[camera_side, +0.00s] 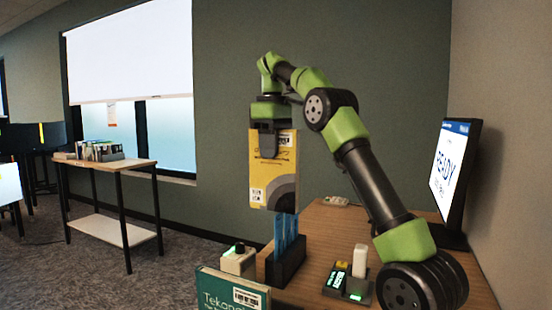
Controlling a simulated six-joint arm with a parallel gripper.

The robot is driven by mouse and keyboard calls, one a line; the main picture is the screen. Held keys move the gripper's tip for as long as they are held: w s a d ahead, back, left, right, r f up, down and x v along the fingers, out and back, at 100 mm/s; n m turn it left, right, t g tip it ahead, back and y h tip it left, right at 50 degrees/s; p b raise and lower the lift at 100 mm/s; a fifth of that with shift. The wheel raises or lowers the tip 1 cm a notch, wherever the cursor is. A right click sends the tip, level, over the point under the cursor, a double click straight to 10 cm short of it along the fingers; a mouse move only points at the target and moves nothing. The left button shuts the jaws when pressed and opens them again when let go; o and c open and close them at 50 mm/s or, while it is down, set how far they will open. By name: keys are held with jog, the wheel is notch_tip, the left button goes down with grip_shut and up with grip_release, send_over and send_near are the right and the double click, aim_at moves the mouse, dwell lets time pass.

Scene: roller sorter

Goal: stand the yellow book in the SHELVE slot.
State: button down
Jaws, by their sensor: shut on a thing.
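The yellow book (265,177) hangs upright in the air, with a grey arc printed on its lower part and a small white label near its bottom left. My gripper (270,127) is shut on its top edge. The book is above a dark holder (286,264) with blue upright pieces, near the left edge of the desk (328,222); a small gap shows between them. I cannot read any SHELVE label, so I cannot tell which slot it is.
A teal book (230,291) stands at the front. A small box with a green light (238,260) is beside the holder. A device with a lit display (347,284) lies right of it. A monitor reading READY (453,178) stands at the right. A side table (108,165) holds several books.

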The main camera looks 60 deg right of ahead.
jog(key=w+a, duration=0.4)
jog(key=a, duration=0.6)
jog(key=s+a, duration=0.2)
jog(key=a, duration=1.1)
jog(key=s+a, duration=0.3)
jog(key=a, duration=0.9)
notch_tip(320, 180, down, 24)
jog(key=shift+s+a, duration=0.15)
jog(key=shift+a, duration=0.2)
jog(key=shift+f, duration=0.65)
jog(key=c, duration=0.9)
grip_release()
